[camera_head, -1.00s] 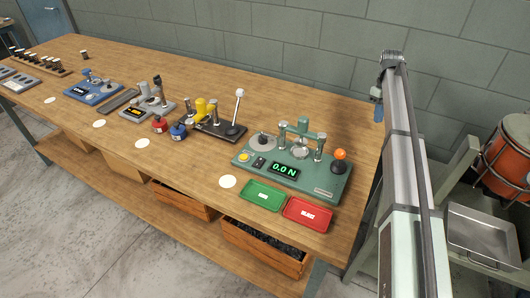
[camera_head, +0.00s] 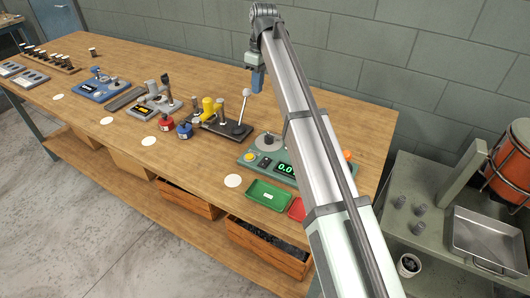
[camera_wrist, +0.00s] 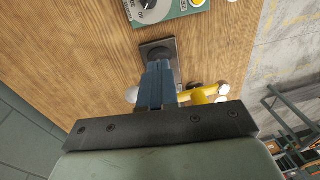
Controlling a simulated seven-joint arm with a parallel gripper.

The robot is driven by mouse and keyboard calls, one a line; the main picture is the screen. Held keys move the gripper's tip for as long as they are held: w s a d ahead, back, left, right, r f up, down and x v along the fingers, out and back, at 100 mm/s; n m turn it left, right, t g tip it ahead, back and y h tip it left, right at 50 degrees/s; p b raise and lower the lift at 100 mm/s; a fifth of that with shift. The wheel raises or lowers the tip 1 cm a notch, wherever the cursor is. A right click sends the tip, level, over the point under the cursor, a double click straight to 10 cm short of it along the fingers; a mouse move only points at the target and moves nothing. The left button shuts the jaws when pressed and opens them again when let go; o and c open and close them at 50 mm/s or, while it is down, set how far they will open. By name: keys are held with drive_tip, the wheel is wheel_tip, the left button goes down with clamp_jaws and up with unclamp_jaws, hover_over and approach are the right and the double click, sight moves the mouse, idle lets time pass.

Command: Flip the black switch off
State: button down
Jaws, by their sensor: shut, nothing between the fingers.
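The green force tester (camera_head: 243,159) stands at the right part of the bench, partly hidden by my arm. A small black switch (camera_head: 264,163) shows on its front, between a yellow button (camera_head: 250,156) and the lit display (camera_head: 286,169). I cannot tell its position. My gripper (camera_head: 257,80) is shut and empty, pointing down, high over the bench's back half, behind the tester. In the wrist view the shut blue fingers (camera_wrist: 158,68) are over a dark base plate (camera_wrist: 158,43). Part of the tester (camera_wrist: 176,10) shows at the top edge there; the switch is not clear.
A black device with a white-knobbed lever (camera_head: 246,93) and a yellow part (camera_head: 208,106) stands left of the tester. Green (camera_head: 268,194) and red (camera_head: 297,209) trays lie in front. A wall rises behind. Bare bench lies at the back right.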

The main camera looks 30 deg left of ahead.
sight(266, 159)
drive_tip(key=s+d+f+t, duration=0.3)
drive_tip(key=s+d, duration=0.5)
drive_tip(key=s, duration=0.4)
drive_tip(key=shift+h, duration=0.3)
drive_tip(key=f, duration=0.4)
drive_tip(key=w+f, duration=0.1)
drive_tip(key=f, duration=0.8)
drive_tip(key=shift+w+d+f, duration=0.25)
drive_tip(key=shift+w+f, duration=0.15)
